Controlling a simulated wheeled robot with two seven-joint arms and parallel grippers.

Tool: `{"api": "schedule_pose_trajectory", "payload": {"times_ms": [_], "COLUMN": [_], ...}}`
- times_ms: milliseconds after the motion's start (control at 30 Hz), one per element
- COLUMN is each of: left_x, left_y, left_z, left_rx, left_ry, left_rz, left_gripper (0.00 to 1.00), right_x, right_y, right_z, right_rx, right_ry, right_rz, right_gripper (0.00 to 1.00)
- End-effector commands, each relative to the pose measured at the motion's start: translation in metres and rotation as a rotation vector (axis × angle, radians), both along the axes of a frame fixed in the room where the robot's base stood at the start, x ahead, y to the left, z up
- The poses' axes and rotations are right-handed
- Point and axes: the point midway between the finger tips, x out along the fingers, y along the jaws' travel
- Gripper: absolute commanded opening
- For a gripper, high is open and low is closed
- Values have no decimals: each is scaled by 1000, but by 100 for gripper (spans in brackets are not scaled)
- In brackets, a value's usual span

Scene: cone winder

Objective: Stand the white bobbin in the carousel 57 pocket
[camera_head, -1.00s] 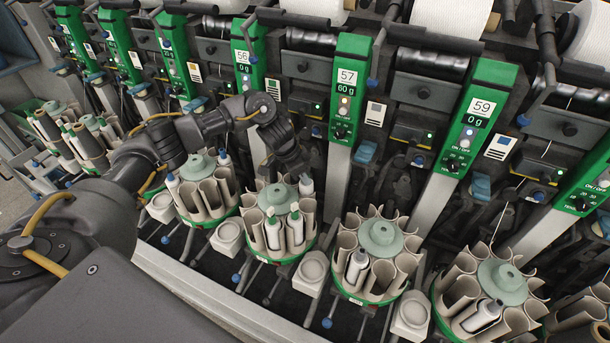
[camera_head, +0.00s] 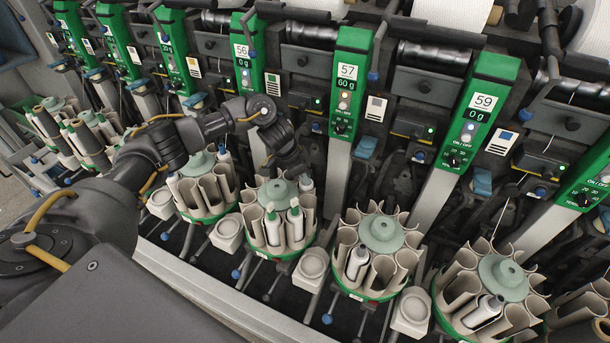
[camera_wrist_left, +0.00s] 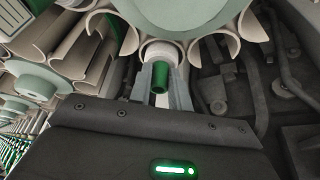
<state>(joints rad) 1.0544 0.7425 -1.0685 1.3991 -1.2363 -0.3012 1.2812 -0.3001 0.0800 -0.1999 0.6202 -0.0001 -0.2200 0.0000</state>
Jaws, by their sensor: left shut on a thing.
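My left gripper (camera_wrist_left: 163,90) is shut on the white bobbin, whose green tube end (camera_wrist_left: 160,78) sits between the two fingers in the left wrist view. The bobbin's white body (camera_wrist_left: 162,52) is at the opening of a beige pocket on the carousel rim; how deep it sits is hidden. In the head view the gripper (camera_head: 296,172) is over the back right of a carousel (camera_head: 262,247), and only a bit of the held bobbin (camera_head: 306,183) shows. The green plate marked 57 (camera_head: 347,72) stands behind, to the right. My right gripper is not in view.
Two white bobbins with green tips (camera_head: 273,228) stand in the front pockets of this carousel. Neighbouring carousels stand at the left (camera_head: 206,192) and right (camera_head: 380,235), each holding bobbins. In the wrist view the carousel's green hub (camera_wrist_left: 180,12) is close to the fingers.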

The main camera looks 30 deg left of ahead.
Motion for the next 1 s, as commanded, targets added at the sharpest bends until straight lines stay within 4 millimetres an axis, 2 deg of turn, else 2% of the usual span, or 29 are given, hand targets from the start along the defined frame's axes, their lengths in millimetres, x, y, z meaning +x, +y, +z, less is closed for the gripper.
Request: {"api": "schedule_pose_trajectory", "payload": {"times_ms": [100, 133, 300, 667, 767, 1000], "left_x": [0, 0, 0, -2, -5, -18], "left_y": [0, 0, 0, 2, 6, 18], "left_z": [0, 0, 0, 6, 19, 63], "left_rx": [-1, -1, 0, 0, 1, 1], "left_ry": [-1, -1, 0, 0, -3, -3], "left_rz": [0, 0, 0, 0, -1, -1], "left_gripper": [0, 23, 45, 45, 45, 45], "right_x": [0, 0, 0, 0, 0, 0], "right_y": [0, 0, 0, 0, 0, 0], "right_z": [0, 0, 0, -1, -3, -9], "right_rx": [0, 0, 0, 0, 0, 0], "right_ry": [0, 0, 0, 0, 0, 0], "right_rz": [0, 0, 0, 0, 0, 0], "right_gripper": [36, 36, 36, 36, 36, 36]}}
